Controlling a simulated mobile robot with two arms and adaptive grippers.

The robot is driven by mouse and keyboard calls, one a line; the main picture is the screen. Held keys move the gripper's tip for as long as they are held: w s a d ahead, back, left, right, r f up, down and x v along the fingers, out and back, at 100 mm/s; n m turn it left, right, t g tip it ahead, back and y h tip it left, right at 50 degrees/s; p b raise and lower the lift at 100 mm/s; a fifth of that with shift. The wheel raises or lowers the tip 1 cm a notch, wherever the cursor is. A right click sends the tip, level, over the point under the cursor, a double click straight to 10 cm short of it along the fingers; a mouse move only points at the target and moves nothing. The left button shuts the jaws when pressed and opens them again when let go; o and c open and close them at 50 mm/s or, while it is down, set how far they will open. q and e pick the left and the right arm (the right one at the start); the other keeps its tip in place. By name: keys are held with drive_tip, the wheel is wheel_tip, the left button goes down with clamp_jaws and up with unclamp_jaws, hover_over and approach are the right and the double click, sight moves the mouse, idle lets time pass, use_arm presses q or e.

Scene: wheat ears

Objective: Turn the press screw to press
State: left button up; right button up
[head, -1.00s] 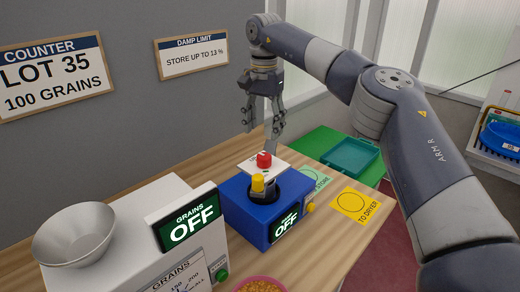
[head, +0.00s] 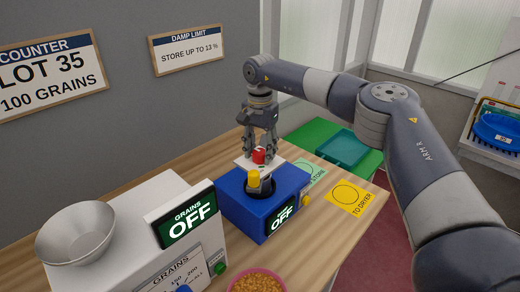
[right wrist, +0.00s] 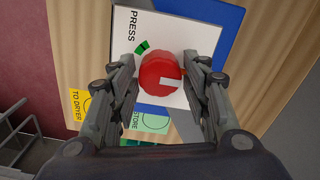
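The press screw is a red knob with a white mark (head: 259,156), standing on a white plate labelled PRESS (right wrist: 150,30) over the blue meter (head: 240,208). In the right wrist view the knob (right wrist: 164,72) lies between my right gripper's fingers, its white mark pointing right. A green mark (right wrist: 141,47) is on the plate beside it. My right gripper (head: 262,150) points down at the knob, fingers apart on either side of it; I cannot tell whether they touch it. My left gripper is out of view.
A white grain counter (head: 130,235) with a grey bowl (head: 75,235) stands at left, its display reading OFF. A pink bowl of grain (head: 257,284) is at the front edge. Yellow TO DRYER (head: 348,197) and green STORE cards lie right of the meter. A teal tray (head: 343,149) is behind.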

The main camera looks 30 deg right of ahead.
drive_tip(key=c, duration=0.5)
drive_tip(key=shift+o, duration=0.2)
drive_tip(key=shift+m, duration=0.5)
drive_tip(key=m, duration=0.4)
drive_tip(key=shift+m, duration=0.4)
drive_tip(key=m, duration=0.5)
drive_tip(key=m+b, duration=0.1)
drive_tip(key=m, duration=0.4)
drive_tip(key=shift+r+m, duration=0.1)
drive_tip(key=shift+m, duration=0.3)
drive_tip(key=m, duration=0.5)
drive_tip(key=shift+m, duration=0.3)
drive_tip(key=m+b, duration=0.1)
drive_tip(key=m, duration=0.4)
drive_tip(key=shift+a, duration=0.1)
drive_tip(key=m, duration=0.5)
drive_tip(key=shift+r+m+b, duration=0.1)
drive_tip(key=shift+m+b, duration=0.2)
drive_tip(key=shift+m, duration=0.1)
drive_tip(key=m, duration=0.5)
drive_tip(key=shift+b, duration=0.4)
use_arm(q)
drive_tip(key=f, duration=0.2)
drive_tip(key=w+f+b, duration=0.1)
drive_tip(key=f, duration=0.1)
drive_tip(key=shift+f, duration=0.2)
use_arm(e)
drive_tip(key=m, duration=0.5)
drive_tip(key=shift+w+m, duration=0.1)
drive_tip(key=shift+m, duration=0.3)
